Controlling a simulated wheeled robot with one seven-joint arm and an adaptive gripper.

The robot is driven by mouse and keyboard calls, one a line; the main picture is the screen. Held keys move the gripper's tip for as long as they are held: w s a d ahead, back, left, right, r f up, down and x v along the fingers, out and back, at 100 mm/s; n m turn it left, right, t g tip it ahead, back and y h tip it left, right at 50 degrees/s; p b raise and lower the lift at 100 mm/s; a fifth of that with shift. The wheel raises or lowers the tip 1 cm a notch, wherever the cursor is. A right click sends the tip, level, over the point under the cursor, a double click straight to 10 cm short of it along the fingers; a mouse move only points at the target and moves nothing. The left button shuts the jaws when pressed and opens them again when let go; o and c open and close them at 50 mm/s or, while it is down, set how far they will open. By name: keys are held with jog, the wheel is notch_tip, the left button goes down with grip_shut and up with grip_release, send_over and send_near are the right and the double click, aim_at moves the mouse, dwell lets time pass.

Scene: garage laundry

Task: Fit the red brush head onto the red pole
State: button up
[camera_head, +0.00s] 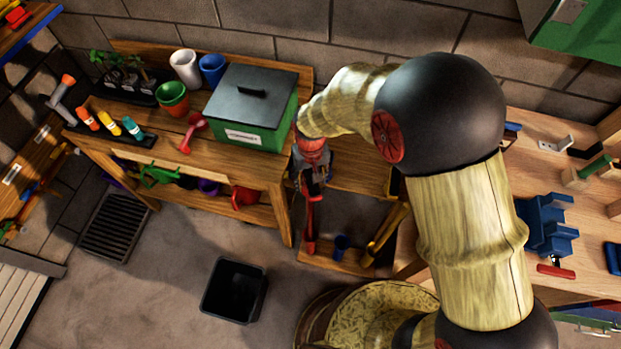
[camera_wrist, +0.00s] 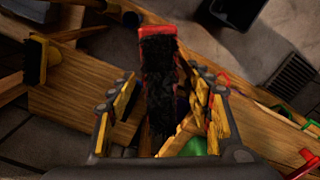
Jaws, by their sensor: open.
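In the wrist view, a red brush head with black bristles (camera_wrist: 158,60) extends between the fingers of my gripper (camera_wrist: 166,95). The fingers, with yellow pads, stand apart on either side of it, and gaps show beside the brush. In the head view, my gripper (camera_head: 312,182) is at the right end of the left workbench, in front of its edge. A long red piece (camera_head: 310,222) shows just below the fingers there. I cannot tell whether this is the brush head or the red pole. I cannot make out a separate red pole in either view.
A green box with a dark lid (camera_head: 252,105) stands on the workbench (camera_head: 145,160), left of my gripper. Below are a blue cup (camera_head: 341,246) and a yellow-handled tool (camera_head: 386,236). A black bin (camera_head: 234,290) stands on open floor. A second bench (camera_head: 590,235) is at the right.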

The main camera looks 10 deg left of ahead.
jog(key=shift+o, duration=0.5)
notch_tip(320, 180, up, 12)
dwell(0.4)
jog(key=shift+s+d+f+n+g, duration=0.15)
jog(key=shift+s+d+f, duration=0.2)
jog(key=shift+s, duration=0.2)
jog(key=shift+s+d+f+n+g, duration=0.2)
jog(key=shift+s+d, duration=0.15)
jog(key=shift+s, duration=0.2)
jog(key=shift+s+d+r, duration=0.55)
jog(key=shift+s+d, duration=0.15)
jog(key=shift+s, duration=0.1)
jog(key=s+d+r+m+t, duration=0.2)
jog(key=s+d+r, duration=0.3)
jog(key=d+r, duration=0.5)
jog(key=s+d+r+m+t, duration=0.3)
jog(key=d+r, duration=0.7)
jog(key=d, duration=0.4)
jog(key=s+t, duration=0.1)
jog(key=s, duration=0.1)
jog(key=shift+s+r, duration=0.15)
jog(key=shift+s, duration=0.15)
